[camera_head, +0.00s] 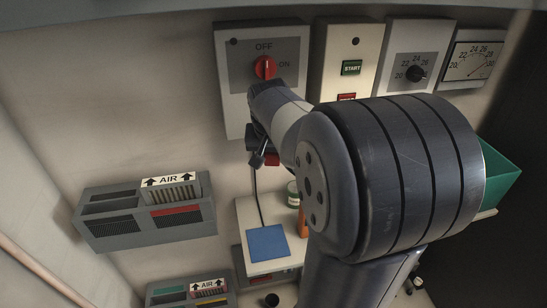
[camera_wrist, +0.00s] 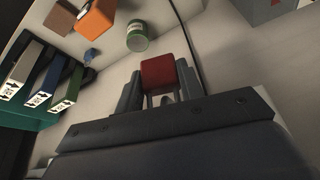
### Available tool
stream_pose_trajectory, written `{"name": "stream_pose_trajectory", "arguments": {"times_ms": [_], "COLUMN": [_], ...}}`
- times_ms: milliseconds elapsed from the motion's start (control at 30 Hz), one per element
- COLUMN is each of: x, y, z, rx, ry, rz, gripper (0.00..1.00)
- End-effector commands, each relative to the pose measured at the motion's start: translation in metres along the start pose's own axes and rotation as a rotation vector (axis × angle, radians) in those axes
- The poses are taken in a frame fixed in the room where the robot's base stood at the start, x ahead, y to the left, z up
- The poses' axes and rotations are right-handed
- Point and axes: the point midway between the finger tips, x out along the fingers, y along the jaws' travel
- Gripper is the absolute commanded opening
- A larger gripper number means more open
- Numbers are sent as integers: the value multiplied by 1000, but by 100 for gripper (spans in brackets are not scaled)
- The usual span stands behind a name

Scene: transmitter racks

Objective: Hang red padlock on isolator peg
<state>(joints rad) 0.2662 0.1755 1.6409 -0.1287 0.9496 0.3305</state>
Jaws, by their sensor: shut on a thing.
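The red padlock (camera_wrist: 163,73) sits between the fingers of my gripper (camera_wrist: 160,92) in the wrist view; a grey shackle shows below its red body. In the head view my gripper (camera_head: 262,157) hangs just below the isolator box, with a bit of the red padlock (camera_head: 272,160) showing beside it. The grey isolator box (camera_head: 236,95) is on the wall, with a red knob (camera_head: 264,67) that looks upright under "OFF". A small dark round spot (camera_head: 234,42) is at its upper left; I cannot tell whether it is the peg. My arm hides the box's lower right.
Right of the isolator are a START panel (camera_head: 349,45), a dial box (camera_head: 415,55) and a meter (camera_head: 474,60). Below lie a blue mat (camera_head: 268,243), a green can (camera_wrist: 138,37) and an orange block (camera_wrist: 96,18).

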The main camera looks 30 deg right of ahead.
Motion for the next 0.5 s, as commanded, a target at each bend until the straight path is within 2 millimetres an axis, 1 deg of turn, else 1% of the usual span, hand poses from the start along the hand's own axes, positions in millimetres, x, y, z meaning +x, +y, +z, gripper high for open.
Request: {"name": "stream_pose_trajectory", "arguments": {"times_ms": [167, 300, 500], "x": [6, 14, 21], "y": [-3, -4, -5], "z": [-9, -12, -14], "rx": [0, 0, 0], "ry": [0, 0, 0], "rz": [0, 0, 0], "gripper": [12, 12, 12]}}
